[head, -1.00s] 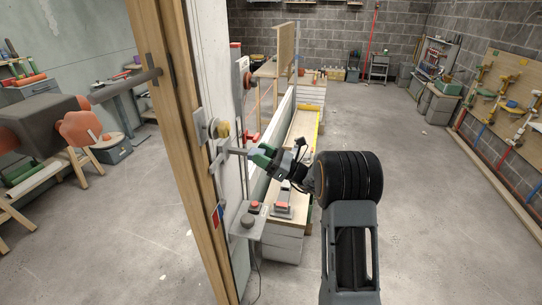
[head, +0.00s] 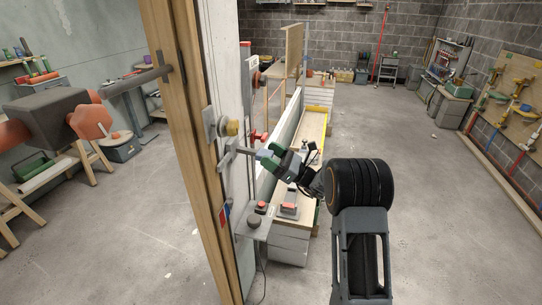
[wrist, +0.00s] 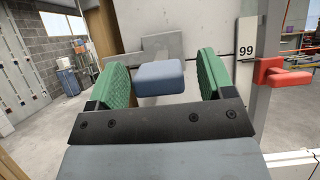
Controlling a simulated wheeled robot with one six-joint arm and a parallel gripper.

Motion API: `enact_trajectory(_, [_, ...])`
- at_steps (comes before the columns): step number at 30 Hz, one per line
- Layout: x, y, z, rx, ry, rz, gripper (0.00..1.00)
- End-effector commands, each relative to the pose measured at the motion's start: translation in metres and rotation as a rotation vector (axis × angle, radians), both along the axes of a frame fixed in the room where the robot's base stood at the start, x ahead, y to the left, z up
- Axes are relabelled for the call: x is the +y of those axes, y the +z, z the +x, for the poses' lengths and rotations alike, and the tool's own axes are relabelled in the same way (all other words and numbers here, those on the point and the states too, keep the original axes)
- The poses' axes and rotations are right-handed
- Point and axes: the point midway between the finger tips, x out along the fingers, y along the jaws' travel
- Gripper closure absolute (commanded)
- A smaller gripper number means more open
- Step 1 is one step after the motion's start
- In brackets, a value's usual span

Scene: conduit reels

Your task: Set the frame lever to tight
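My gripper (head: 272,156) is at the lever's outer end. In the wrist view my gripper (wrist: 163,82) is open, with a gap between the grip and each pad, the wider one on the right. I cannot read any tight mark for the lever.
A shelf with a dark knob and red button (head: 254,222) juts out below the lever. A long bench (head: 312,130) runs behind. The floor at right is clear.

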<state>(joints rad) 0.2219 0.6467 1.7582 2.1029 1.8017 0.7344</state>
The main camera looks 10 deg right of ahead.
Motion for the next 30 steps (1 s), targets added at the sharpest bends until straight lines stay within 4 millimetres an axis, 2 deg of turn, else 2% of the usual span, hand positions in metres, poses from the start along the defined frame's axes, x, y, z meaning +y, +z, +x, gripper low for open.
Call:
enact_trajectory(7, [0.001,0.0,0.0,0.0,0.003,-0.001,0.23])
enact_trajectory(11, [-0.006,-0.005,-0.003,0.001,0.001,-0.001,0.23])
enact_trajectory(24, [-0.071,-0.048,-0.035,0.003,-0.001,0.0,0.23])
enact_trajectory(30, [-0.093,-0.062,-0.046,0.001,0.001,-0.001,0.23])
